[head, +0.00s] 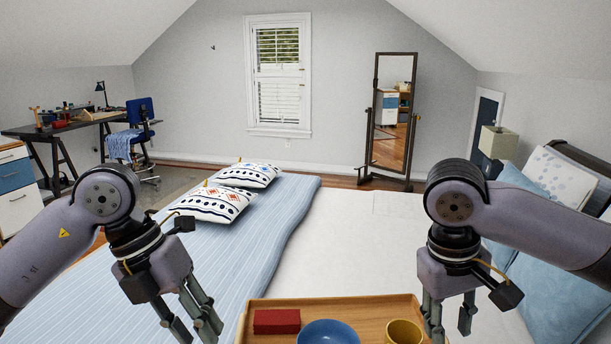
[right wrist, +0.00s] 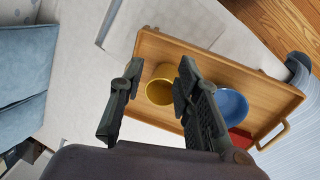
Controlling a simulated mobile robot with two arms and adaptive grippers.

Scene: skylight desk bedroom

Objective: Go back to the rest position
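My left gripper (head: 195,328) hangs over the striped side of the bed, left of the wooden tray (head: 350,305). Its fingers look apart and nothing shows between them. My right gripper (head: 451,328) is at the tray's right edge, beside the yellow cup (head: 404,333). In the right wrist view its fingers (right wrist: 153,95) are open with a clear gap. The yellow cup (right wrist: 159,90) stands on the tray beyond the gap and is not held. The tray also carries a blue bowl (head: 328,333) and a red block (head: 277,321).
The tray lies on the bed, over the white bedding (head: 335,240). Patterned pillows (head: 215,205) lie on the blue striped cover (head: 270,225). Blue pillows (head: 550,275) are at the right. A standing mirror (head: 391,120), desk (head: 75,125) and blue chair (head: 140,112) stand farther back.

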